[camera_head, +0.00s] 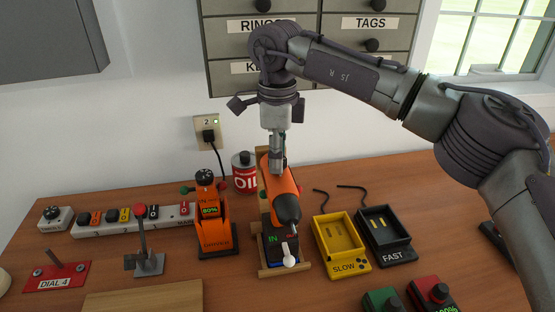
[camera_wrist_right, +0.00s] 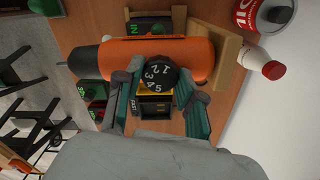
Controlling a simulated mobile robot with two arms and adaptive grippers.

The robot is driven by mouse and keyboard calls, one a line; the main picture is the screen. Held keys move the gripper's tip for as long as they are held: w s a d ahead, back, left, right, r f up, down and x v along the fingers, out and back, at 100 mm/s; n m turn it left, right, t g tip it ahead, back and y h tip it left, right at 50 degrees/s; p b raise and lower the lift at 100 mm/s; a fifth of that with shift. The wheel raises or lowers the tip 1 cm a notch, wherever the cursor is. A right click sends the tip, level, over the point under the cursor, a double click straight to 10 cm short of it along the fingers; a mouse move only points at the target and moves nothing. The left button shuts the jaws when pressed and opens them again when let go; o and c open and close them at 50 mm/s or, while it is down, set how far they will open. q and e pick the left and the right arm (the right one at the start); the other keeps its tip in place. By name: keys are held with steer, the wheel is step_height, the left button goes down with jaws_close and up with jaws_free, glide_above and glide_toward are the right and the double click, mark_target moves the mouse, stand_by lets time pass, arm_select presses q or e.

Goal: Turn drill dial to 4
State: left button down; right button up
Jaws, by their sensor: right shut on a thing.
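The orange drill (camera_head: 285,181) lies in a wooden stand on the bench, its dark nose toward me. In the wrist view its orange body (camera_wrist_right: 199,57) runs across the picture. Its round black dial (camera_wrist_right: 160,75) shows the white digits 1 to 5. I cannot make out a pointer mark, so the setting is unclear. My right gripper (camera_head: 277,163) reaches straight down onto the drill's top. In the wrist view the fingers of the right gripper (camera_wrist_right: 158,84) are shut on the dial, one on each side. My left gripper is out of view.
A red plate reading DIAL 4 (camera_head: 54,284) lies at the left front. Yellow SLOW (camera_head: 330,222) and black FAST (camera_head: 400,252) trays are at the right.

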steer(key=m+b, duration=0.1)
steer(key=m, duration=0.4)
steer(key=shift+m+b, duration=0.3)
steer(key=shift+m, duration=0.1)
steer(key=shift+r, duration=0.1)
stand_by(0.3)
steer(key=o, duration=1.1)
steer(key=shift+o, duration=0.2)
step_height(320, 180, up, 12)
